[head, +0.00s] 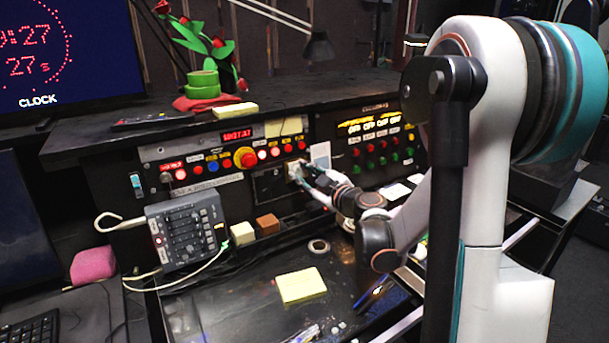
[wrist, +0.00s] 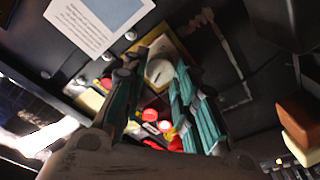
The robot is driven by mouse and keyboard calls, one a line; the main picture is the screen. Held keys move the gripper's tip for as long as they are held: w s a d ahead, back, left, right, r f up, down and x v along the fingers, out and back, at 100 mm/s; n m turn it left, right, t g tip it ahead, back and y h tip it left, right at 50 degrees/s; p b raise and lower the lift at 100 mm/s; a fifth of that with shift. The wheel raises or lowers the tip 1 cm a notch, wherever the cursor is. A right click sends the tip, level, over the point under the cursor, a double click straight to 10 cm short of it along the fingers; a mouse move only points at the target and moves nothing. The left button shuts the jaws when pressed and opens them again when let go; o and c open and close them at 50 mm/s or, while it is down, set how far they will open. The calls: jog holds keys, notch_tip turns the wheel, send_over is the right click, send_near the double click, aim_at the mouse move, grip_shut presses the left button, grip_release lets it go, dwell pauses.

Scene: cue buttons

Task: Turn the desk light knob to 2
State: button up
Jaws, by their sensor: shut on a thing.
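The knob (wrist: 160,71) is a round, pale dial with a dark slot, on a yellowish square plate (wrist: 172,46) in the wrist view. My gripper (wrist: 158,78) has its teal-padded fingers on both sides of the knob, closed on it. In the head view my gripper (head: 304,173) reaches the pale knob plate (head: 292,167) on the dark front panel, and its fingers cover most of the knob. The knob's number marks are not readable in either view.
A printed card (head: 320,154) is fixed just right of the knob. Red and green buttons (head: 382,146) fill the panel further right; more buttons and a red-yellow button (head: 245,157) lie left. Orange (head: 267,223) and cream (head: 243,233) blocks stand below. A yellow notepad (head: 301,285) lies on the desk.

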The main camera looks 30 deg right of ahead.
jog(key=o, duration=1)
jog(key=shift+o, duration=0.2)
jog(key=s+d, duration=0.1)
jog(key=s, duration=1.1)
jog(key=shift+d+r, duration=0.2)
jog(key=shift+r, duration=0.05)
